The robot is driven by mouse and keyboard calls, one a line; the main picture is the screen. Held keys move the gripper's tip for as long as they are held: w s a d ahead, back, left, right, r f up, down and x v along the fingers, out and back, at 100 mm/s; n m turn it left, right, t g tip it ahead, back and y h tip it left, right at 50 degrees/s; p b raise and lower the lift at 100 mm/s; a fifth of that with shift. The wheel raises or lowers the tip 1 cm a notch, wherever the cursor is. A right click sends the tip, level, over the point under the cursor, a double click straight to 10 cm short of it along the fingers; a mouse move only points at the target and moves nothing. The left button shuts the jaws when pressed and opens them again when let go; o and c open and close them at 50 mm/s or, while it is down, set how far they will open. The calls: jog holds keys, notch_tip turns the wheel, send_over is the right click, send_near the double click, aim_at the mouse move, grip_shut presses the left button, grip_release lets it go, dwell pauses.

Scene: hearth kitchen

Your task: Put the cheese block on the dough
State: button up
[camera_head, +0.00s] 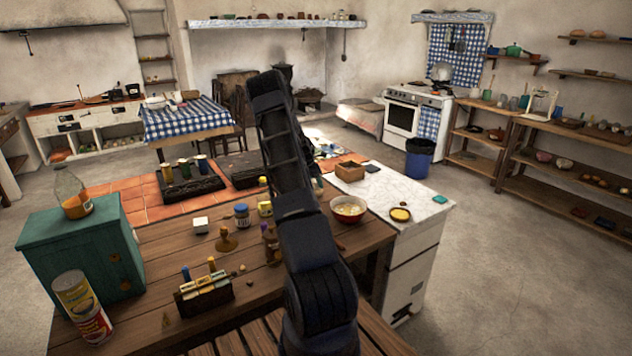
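I cannot say for sure which thing is the cheese block. A small pale block (201,224) sits on the wooden table, and a small yellow block-like thing (265,209) stands farther right, close to my arm. The dough is also not certain; a flat round yellow piece (400,214) lies on the white counter top at the right. My arm rises through the middle of the view and hides part of the table behind it. My gripper does not show, so I cannot see whether it holds anything.
A green chest (78,257) and a can (82,308) stand left.

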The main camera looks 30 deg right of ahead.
jog(key=shift+o, duration=0.6)
jog(key=shift+r, duration=0.2)
jog(key=v, duration=1.2)
jog(key=s+a+r+m+t+y, duration=0.1)
jog(key=s+a+r+m, duration=0.4)
jog(key=s+a+r, duration=0.55)
jog(key=s+a+r+m+t+y, duration=0.2)
jog(key=s+a+r+m, duration=0.2)
jog(key=s+a+r, duration=0.6)
jog(key=s+a+r+m, duration=0.1)
jog(key=s+a+m, duration=0.3)
jog(key=s+a, duration=0.5)
jog(key=s+a+r+m+t+y, duration=0.1)
jog(key=s+a+m, duration=0.4)
jog(key=s+a, duration=0.5)
jog(key=s, duration=0.7)
jog(key=shift+s+t, duration=0.3)
